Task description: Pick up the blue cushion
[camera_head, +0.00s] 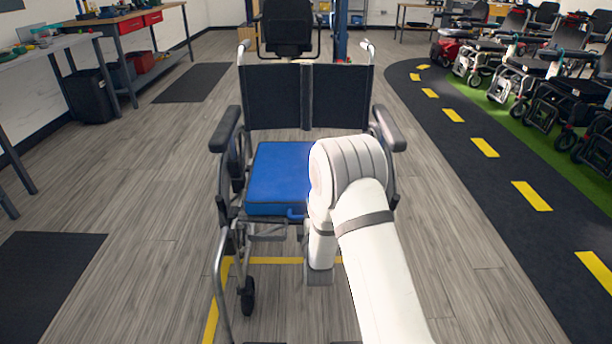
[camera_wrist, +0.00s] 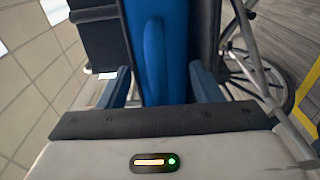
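The blue cushion (camera_head: 278,178) lies on the seat of a black wheelchair (camera_head: 273,98), against its backrest. A small blue handle (camera_head: 295,213) shows on its front edge. My arm covers the cushion's right part in the head view. In the wrist view, the blue cushion (camera_wrist: 190,30) fills the middle, with the rounded handle (camera_wrist: 153,55) in front of it. My gripper (camera_wrist: 161,80) is open, with its fingers on either side of the handle and visible gaps to it. In the head view my fingers are hidden or cannot be made out.
The wheelchair's left armrest (camera_head: 226,128) and right armrest (camera_head: 389,128) flank the seat. A wheel (camera_wrist: 265,85) shows in the wrist view. Mobility scooters (camera_head: 560,85) line the right side. A workbench (camera_head: 125,22) stands at left.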

